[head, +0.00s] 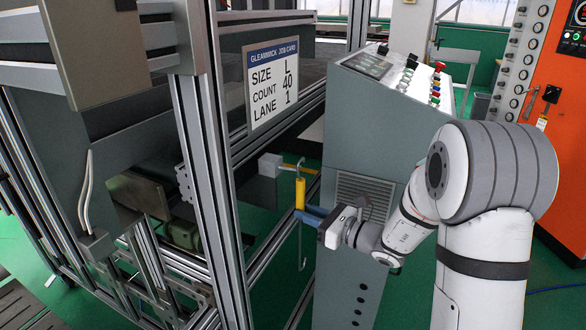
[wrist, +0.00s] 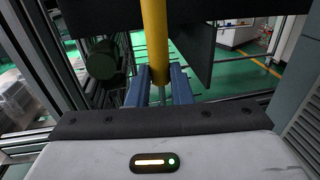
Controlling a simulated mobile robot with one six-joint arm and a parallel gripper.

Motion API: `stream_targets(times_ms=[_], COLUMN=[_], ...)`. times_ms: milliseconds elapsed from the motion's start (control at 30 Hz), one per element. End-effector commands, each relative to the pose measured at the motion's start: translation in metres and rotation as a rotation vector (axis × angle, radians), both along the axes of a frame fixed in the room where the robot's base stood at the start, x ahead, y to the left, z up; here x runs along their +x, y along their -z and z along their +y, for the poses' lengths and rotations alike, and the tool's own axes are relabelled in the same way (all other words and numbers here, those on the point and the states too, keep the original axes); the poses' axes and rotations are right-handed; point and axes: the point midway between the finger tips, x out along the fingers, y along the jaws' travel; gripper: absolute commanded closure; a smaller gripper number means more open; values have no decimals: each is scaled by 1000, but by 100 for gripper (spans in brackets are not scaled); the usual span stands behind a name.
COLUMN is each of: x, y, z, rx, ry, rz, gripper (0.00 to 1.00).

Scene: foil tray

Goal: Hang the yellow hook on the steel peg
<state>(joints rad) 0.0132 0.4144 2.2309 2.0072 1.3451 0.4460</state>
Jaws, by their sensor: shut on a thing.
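The yellow hook (head: 300,193) is upright in the head view, with a thin bent top and a thin steel rod below its yellow sleeve. My gripper (head: 308,214) is shut on the lower part of the sleeve with its blue fingers. In the wrist view the yellow hook (wrist: 156,40) stands between the two blue fingers of my gripper (wrist: 160,76). The steel peg (head: 287,167) appears as a short piece at a pale block, close beside the hook's top. I cannot tell whether the hook touches it or sits over it.
The pale block (head: 269,165) is beside the machine's aluminium frame post (head: 203,130). A job card (head: 271,83) hangs above it. A grey control cabinet (head: 362,150) stands close on the right. Green floor shows below the hook.

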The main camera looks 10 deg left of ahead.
Motion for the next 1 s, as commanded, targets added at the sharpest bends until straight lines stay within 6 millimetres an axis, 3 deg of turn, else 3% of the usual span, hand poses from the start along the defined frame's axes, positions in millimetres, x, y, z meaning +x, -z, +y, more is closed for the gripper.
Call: stream_targets(times_ms=[1000], x=[9], y=[0], z=[24], rx=[0], ry=[0], rz=[-1], gripper=[100])
